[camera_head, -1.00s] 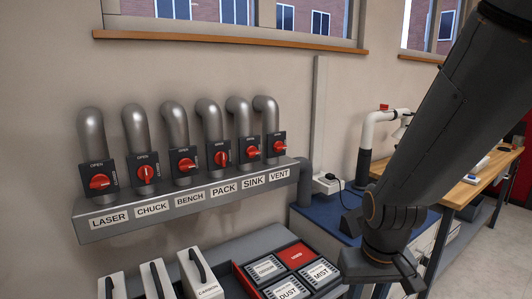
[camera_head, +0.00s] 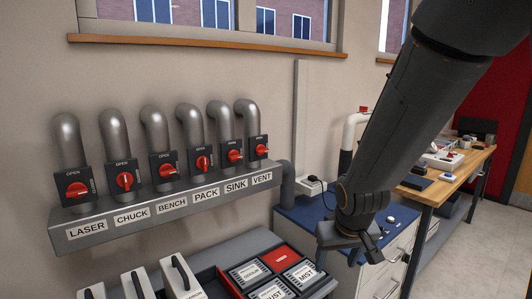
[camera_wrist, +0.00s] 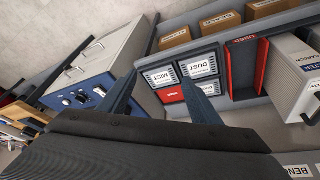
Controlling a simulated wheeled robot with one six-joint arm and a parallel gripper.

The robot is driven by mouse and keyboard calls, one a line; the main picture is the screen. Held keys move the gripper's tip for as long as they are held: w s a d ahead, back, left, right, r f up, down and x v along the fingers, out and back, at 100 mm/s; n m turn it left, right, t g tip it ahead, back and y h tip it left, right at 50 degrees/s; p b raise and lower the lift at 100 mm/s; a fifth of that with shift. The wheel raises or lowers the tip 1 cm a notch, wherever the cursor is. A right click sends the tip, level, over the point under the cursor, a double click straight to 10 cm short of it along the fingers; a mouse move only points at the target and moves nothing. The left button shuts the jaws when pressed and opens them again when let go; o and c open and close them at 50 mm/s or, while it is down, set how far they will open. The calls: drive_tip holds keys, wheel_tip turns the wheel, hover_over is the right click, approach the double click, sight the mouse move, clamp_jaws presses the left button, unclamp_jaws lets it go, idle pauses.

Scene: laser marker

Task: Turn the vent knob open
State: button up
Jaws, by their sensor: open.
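The vent knob (camera_head: 261,149) is a red handle on a black plate, at the right end of a row of similar valves. Its handle lies about sideways, not upright toward the top of its plate. The VENT label (camera_head: 262,179) is on the grey ledge below it. My gripper (camera_head: 352,246) hangs lower and to the right of the knob, apart from it, over the bench area. In the wrist view, its two fingers (camera_wrist: 158,88) are spread with nothing between them. The wrist view does not show the knob.
Other red knobs sit left of it, including the sink knob (camera_head: 235,155) and pack knob (camera_head: 203,162). Below are a tray of labelled cartridges (camera_head: 299,276) and white filter boxes (camera_head: 183,280). A blue-topped cabinet (camera_head: 300,212) stands at right.

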drive_tip(key=w+a+r+n+t+y, duration=0.1)
drive_tip(key=w+r+t, duration=0.2)
drive_tip(key=w, duration=0.8)
drive_tip(key=w+a+r+n+t+y, duration=0.1)
drive_tip(key=w+r+t, duration=0.2)
drive_tip(key=w, duration=0.7)
drive_tip(key=n+t+y+p, duration=0.2)
drive_tip(key=n+t+y, duration=0.25)
drive_tip(key=y, duration=0.35)
approach(264, 151)
drive_tip(key=w, duration=0.1)
drive_tip(key=p+x, duration=0.1)
drive_tip(key=x, duration=0.6)
drive_tip(key=shift+a+p, duration=0.25)
drive_tip(key=shift+p, duration=0.05)
drive_tip(key=c, duration=1)
